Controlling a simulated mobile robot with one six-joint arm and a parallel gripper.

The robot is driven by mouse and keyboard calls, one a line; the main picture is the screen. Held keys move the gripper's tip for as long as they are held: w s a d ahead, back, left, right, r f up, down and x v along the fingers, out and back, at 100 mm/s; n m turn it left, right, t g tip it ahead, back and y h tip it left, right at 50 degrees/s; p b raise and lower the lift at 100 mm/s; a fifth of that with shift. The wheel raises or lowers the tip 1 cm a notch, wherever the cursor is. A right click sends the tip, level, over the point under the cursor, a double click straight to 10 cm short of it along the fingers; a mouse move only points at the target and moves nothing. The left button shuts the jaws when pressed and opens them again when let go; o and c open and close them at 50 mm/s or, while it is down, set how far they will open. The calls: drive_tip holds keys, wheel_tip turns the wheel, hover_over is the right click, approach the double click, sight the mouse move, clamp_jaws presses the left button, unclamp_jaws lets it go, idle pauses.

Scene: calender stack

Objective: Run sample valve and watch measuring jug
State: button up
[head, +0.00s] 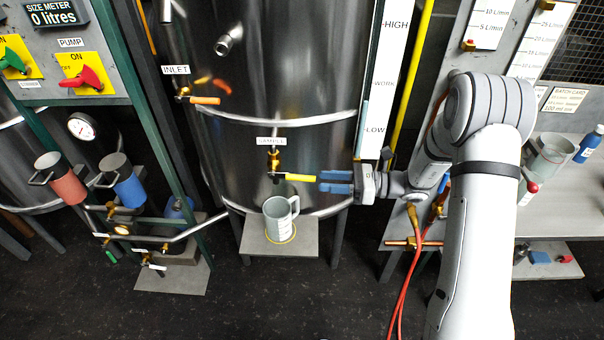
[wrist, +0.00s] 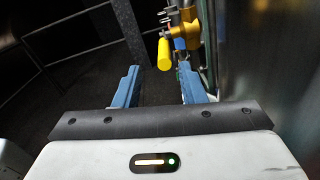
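The sample valve (head: 274,160) is a brass tap under the SAMPLE label on the front of the steel tank. Its yellow handle (head: 300,177) points right, towards my gripper (head: 321,182). In the wrist view the yellow handle (wrist: 164,54) shows ahead of the gap between the blue fingertips of my gripper (wrist: 158,70). The fingers are apart with nothing between them, and the handle's end is close to the tips. The measuring jug (head: 279,220) is pale grey, upright below the valve, with its handle to the right. Its contents cannot be made out.
The jug stands on a grey stand (head: 255,243) with a yellow ring. The inlet valve (head: 204,100) has an orange handle at upper left. A level scale (head: 385,70) and yellow pipe (head: 408,80) rise behind my gripper. Red hoses (head: 404,290) hang beside my arm.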

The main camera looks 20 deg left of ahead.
sight(283, 177)
drive_tip(key=a, duration=0.2)
drive_tip(key=a+p, duration=0.1)
drive_tip(key=a, duration=0.2)
drive_tip(key=a+p, duration=0.1)
drive_tip(key=a, duration=0.2)
drive_tip(key=shift+s+f, duration=0.15)
drive_tip(key=shift+s, duration=0.2)
drive_tip(key=shift+c, duration=0.3)
clamp_jaws()
drive_tip(key=shift+d, duration=0.1)
